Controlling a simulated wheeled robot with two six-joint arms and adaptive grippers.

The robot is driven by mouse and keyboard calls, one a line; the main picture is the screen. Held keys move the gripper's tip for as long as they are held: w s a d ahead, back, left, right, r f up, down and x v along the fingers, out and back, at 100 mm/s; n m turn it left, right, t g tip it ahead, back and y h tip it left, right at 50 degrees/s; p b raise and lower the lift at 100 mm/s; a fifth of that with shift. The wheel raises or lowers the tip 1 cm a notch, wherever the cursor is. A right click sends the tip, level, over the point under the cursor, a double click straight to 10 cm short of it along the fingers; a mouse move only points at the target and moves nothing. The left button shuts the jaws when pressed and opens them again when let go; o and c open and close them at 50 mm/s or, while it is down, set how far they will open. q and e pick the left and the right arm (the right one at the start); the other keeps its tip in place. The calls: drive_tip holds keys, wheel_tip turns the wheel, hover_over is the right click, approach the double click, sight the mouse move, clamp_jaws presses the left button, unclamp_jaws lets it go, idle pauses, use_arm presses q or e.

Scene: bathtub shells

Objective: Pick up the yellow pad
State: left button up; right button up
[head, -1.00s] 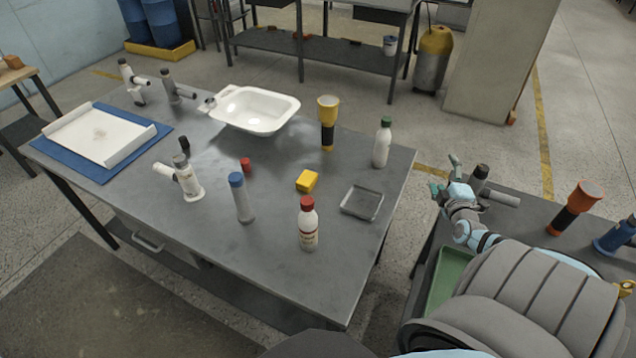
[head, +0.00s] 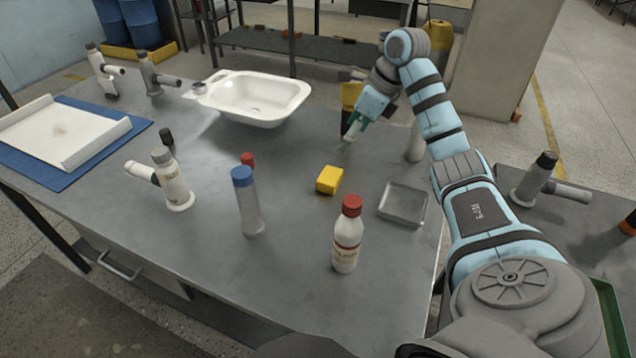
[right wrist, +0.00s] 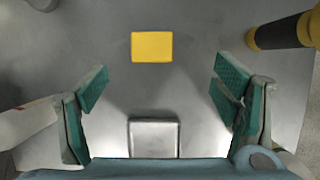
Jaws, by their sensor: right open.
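The yellow pad (head: 329,180) is a small block lying flat on the grey table, right of the table's middle in the head view. In the right wrist view the pad (right wrist: 152,46) lies ahead of the fingers, near the top centre. My right gripper (head: 346,140) hangs over the table, beyond the pad and slightly to its right in the head view. In the right wrist view its teal fingers (right wrist: 160,88) are wide apart with nothing between them. The gripper is apart from the pad. My left gripper is out of view.
A red-capped bottle (head: 347,236), a shallow grey tray (head: 402,219), a blue-capped bottle (head: 246,205) and a red cap (head: 248,160) stand around the pad. My right arm partly hides a yellow-black flashlight (head: 350,94) and a white bottle (head: 414,148). A white basin (head: 258,100) is behind.

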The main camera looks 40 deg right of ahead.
drive_tip(key=b, duration=0.1)
hover_over(331, 175)
drive_tip(key=s+d, duration=0.1)
drive_tip(key=s, duration=0.1)
wheel_tip(331, 175, down, 6)
drive_tip(key=shift+f, duration=0.2)
drive_tip(key=b+x, duration=0.1)
drive_tip(key=x, duration=0.4)
drive_tip(key=shift+f+b, duration=0.35)
drive_tip(key=shift+b, duration=0.05)
drive_tip(key=shift+f, duration=0.25)
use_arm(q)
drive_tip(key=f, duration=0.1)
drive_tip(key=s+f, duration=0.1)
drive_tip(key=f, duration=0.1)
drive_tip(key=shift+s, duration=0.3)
use_arm(e)
drive_tip(key=shift+c, duration=0.2)
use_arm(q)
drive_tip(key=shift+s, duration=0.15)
use_arm(e)
drive_tip(key=shift+r, duration=0.1)
drive_tip(key=c, duration=1)
